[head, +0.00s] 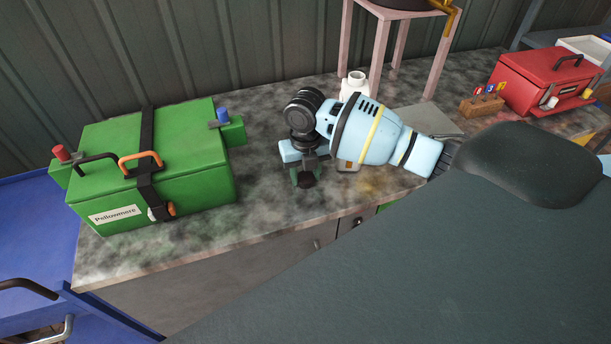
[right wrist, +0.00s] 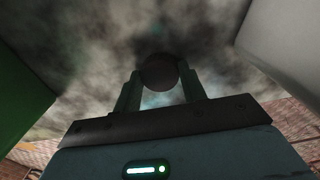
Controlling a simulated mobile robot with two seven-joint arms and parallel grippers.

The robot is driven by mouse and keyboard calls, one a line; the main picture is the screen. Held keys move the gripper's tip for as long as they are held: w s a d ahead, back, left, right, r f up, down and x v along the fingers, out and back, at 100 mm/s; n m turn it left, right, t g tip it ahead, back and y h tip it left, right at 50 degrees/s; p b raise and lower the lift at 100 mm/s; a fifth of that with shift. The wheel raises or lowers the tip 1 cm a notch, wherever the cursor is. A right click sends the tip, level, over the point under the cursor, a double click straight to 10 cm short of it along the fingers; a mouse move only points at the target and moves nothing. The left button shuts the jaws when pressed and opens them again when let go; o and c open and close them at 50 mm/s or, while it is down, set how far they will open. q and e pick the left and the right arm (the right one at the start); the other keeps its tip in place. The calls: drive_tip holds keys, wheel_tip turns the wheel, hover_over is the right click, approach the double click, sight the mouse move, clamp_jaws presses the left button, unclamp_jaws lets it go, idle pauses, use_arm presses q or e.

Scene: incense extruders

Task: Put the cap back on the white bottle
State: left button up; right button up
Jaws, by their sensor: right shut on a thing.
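The white bottle (head: 354,84) stands upright on the worktop, by the legs of the pink stand; my right arm hides its lower part. Its white neck shows with no dark cap on it. My right gripper (head: 306,177) is left of the bottle and nearer the front edge, pointing down. It is shut on a dark round cap (right wrist: 159,72), which sits between the two green fingers in the right wrist view. The cap also shows as a small dark shape in the head view (head: 306,180). My left gripper is out of view.
A green case (head: 190,185) labelled Pellowmere stands left of the gripper. The pink stand (head: 380,50) is behind the bottle. A red case (head: 545,80) and a small wooden block (head: 481,106) are at the right. Bare worktop (head: 265,215) lies between green case and gripper.

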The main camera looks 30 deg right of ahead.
sight(304, 181)
wheel_tip(304, 181, up, 10)
idle(0.5)
idle(0.3)
drive_tip(key=s+a+m, duration=0.4)
drive_tip(key=s+m, duration=0.1)
drive_tip(key=m, duration=1.1)
drive_tip(key=s+a+m, duration=0.4)
drive_tip(key=s+m, duration=0.1)
drive_tip(key=m, duration=1.1)
drive_tip(key=shift+s+a+r+m, duration=0.15)
drive_tip(key=shift+s+r+m, duration=0.2)
drive_tip(key=shift+r+m, duration=0.1)
